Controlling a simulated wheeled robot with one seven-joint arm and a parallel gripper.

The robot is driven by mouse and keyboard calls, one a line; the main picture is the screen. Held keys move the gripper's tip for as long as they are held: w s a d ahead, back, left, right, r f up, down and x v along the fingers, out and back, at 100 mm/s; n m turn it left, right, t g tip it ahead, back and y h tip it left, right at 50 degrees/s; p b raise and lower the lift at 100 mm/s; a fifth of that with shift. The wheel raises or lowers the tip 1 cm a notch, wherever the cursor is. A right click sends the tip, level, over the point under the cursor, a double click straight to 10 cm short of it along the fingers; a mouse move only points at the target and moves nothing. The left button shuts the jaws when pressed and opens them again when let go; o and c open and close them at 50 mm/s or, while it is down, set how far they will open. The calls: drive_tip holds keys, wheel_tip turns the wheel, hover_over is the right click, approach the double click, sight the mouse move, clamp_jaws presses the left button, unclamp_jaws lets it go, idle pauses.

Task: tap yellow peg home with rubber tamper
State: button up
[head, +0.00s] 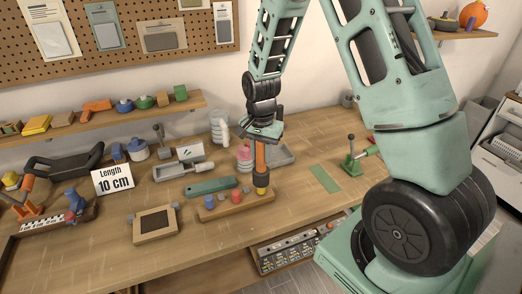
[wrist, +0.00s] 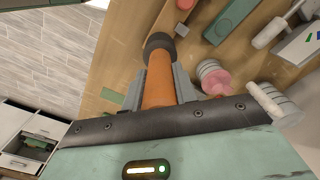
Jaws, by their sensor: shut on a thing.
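My gripper (head: 262,138) is shut on the orange handle of the rubber tamper (head: 260,158), which points down with its dark head lowest. The tamper also shows in the wrist view (wrist: 158,92), between the grey fingers (wrist: 160,84), its dark head hiding what lies beyond. The yellow peg (head: 261,191) shows just under the tamper head, at the right end of a wooden peg block (head: 226,209). I cannot tell whether head and peg touch. A red peg (head: 236,196) and a bluish peg (head: 209,201) stand further left in the block.
A green flat bar (head: 210,186) lies behind the block. Pink and white stacked discs (head: 244,157) stand close behind the tamper. A framed board (head: 155,223) lies to the left, and a green lever clamp (head: 352,160) stands to the right. Bench in front of the block is clear.

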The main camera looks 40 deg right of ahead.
drive_tip(key=shift+r+p, duration=2.05)
drive_tip(key=shift+r, duration=0.7)
drive_tip(key=shift+f, duration=0.2)
drive_tip(key=shift+f+b, duration=0.65)
drive_tip(key=shift+f, duration=0.1)
wheel_tip(320, 180, down, 4)
drive_tip(key=b, duration=0.3)
drive_tip(key=shift+s+f, duration=0.1)
drive_tip(key=shift+f, duration=0.1)
drive_tip(key=shift+r+p, duration=2.1)
drive_tip(key=shift+r, duration=0.6)
